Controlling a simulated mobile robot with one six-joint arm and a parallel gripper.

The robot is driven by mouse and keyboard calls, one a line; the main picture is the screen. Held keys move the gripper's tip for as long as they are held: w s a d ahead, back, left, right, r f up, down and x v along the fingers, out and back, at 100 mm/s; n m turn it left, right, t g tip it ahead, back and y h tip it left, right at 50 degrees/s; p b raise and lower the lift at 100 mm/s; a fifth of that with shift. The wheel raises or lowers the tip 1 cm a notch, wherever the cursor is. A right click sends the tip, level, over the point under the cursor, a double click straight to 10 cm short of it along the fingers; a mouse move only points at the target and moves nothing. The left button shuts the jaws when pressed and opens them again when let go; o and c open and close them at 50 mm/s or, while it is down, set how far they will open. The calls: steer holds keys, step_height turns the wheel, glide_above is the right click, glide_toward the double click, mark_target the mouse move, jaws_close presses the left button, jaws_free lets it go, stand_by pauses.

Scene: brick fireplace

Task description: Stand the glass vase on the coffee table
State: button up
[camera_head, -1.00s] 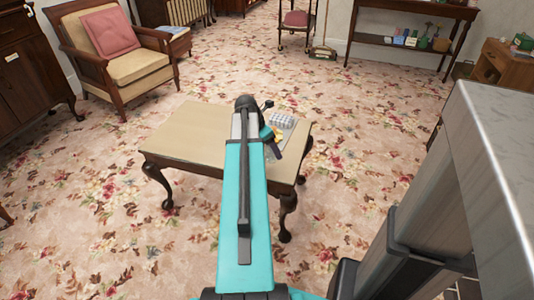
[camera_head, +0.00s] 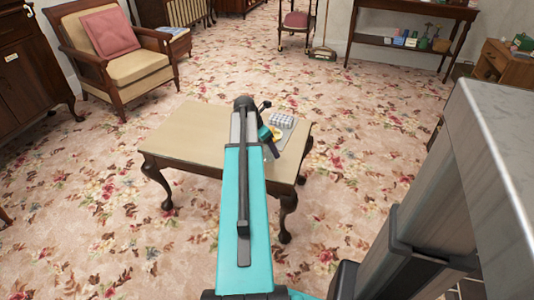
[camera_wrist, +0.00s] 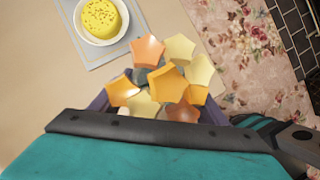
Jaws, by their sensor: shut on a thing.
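The coffee table (camera_head: 185,131), with a pale top and dark curved legs, stands in the middle of the head view; its top also shows in the wrist view (camera_wrist: 42,80). My gripper (camera_wrist: 165,98) is over the table's right part, seen from above in the wrist view. A cluster of yellow and orange star-shaped pieces (camera_wrist: 166,84) fills the space between its jaws. The jaws are shut on what I take to be the glass vase beneath the stars. Its glass and base are hidden, so I cannot tell whether it touches the table.
A grey tray (camera_wrist: 104,56) on the table holds a white bowl (camera_wrist: 79,30) with a yellow speckled cake (camera_wrist: 101,19). A white patterned block (camera_head: 283,121) lies near the table's back right corner. An armchair (camera_head: 120,68) stands back left. The table's left half is bare.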

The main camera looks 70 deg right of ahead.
steer(key=shift+f, duration=0.7)
steer(key=shift+f, duration=0.1)
steer(key=o, duration=1.4)
steer(key=shift+c, duration=0.2)
steer(key=p+v, duration=0.2)
steer(key=v, duration=1)
steer(key=shift+s, duration=0.1)
